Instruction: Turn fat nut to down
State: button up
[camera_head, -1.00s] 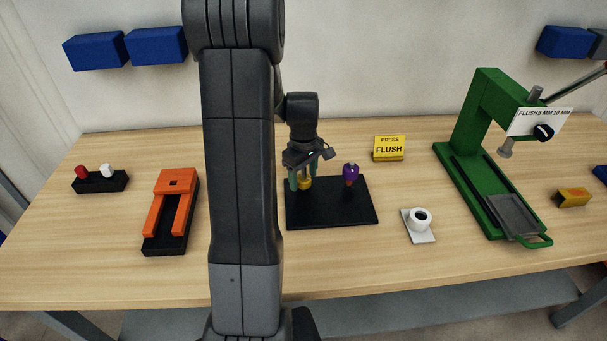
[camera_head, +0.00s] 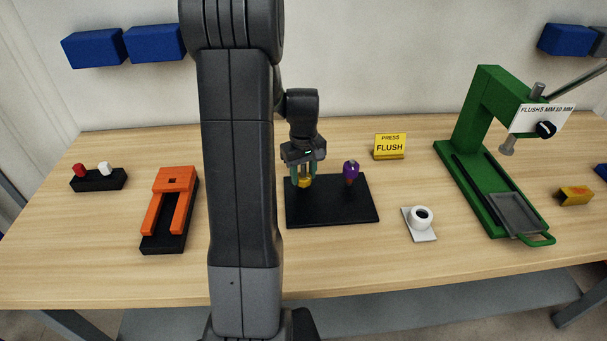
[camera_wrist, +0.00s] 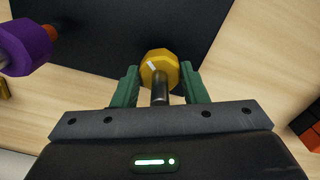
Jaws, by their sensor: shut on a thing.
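A yellow faceted nut (camera_head: 304,182) sits on an upright post at the left of the black base plate (camera_head: 335,215). My gripper (camera_head: 304,176) reaches down over it and is shut on it, with a green finger on each side. In the wrist view the yellow nut (camera_wrist: 160,64) shows a white mark on its face, and a dark grey post (camera_wrist: 160,92) stands in front of it between the fingers. A purple nut (camera_head: 351,169) on an orange-brown post stands at the right of the same plate; it also shows in the wrist view (camera_wrist: 24,45). I cannot tell which nut is the fat one.
An orange fork-shaped fixture (camera_head: 175,180) and a black block with red and white knobs (camera_head: 98,181) stand left. A yellow sign (camera_head: 390,145), a white cup (camera_head: 422,217) and a green press (camera_head: 475,170) stand right. Bare table lies in front of the plate.

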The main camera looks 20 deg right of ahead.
jog(key=m+b, duration=0.1)
jog(key=m, duration=0.3)
jog(key=shift+w+d+r+m, duration=0.1)
jog(key=shift+m, duration=2.1)
jog(key=o, duration=1)
jog(key=shift+c, duration=0.2)
notch_tip(320, 180, up, 14)
jog(key=b, duration=0.1)
jog(key=shift+f, duration=0.2)
notch_tip(320, 180, down, 14)
jog(key=shift+r+p, duration=0.1)
jog(key=shift+p, duration=0.2)
